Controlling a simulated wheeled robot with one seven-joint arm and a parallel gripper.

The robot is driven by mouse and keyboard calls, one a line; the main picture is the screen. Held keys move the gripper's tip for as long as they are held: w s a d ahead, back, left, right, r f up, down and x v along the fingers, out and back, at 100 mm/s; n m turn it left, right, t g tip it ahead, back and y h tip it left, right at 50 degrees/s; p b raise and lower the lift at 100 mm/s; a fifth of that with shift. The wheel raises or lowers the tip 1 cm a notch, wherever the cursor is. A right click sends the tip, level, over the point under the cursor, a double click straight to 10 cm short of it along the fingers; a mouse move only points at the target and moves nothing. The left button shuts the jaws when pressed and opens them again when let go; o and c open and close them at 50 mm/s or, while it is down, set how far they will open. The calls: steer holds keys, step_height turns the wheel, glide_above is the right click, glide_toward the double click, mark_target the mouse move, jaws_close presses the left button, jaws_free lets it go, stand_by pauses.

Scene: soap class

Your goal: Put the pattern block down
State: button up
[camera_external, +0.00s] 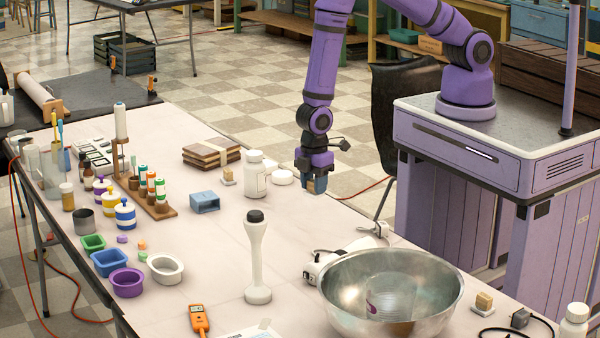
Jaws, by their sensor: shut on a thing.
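My gripper (317,172) points down above the right side of the long white table (200,275), near its far edge.
A white bottle (256,174) and a small white lid (282,177) stand left of my gripper. A steel bowl (440,305), a white stirrer-like tool (257,265) and a blue holder (205,203) are nearby.

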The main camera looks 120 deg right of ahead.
steer(key=shift+s+a, duration=0.1)
steer(key=shift+s, duration=0.3)
steer(key=shift+r, duration=0.6)
step_height(320, 180, up, 4)
steer(key=s+a+n, duration=0.1)
steer(key=s+a, duration=0.9)
steer(key=a, duration=0.3)
steer(key=s+a+n, duration=0.1)
steer(key=s+a, duration=0.9)
steer(key=a, duration=0.2)
step_height(320, 180, down, 5)
steer(key=w+a, duration=0.1)
steer(key=w, duration=0.4)
steer(key=w+a+f, duration=0.1)
steer(key=w, duration=0.4)
steer(key=w+a, duration=0.1)
steer(key=w, duration=0.5)
steer(key=shift+a+f, duration=0.2)
steer(key=shift+a, duration=0.2)
steer(key=shift+s+f, duration=0.1)
steer(key=shift+f, duration=1.6)
steer(key=shift+f, duration=0.1)
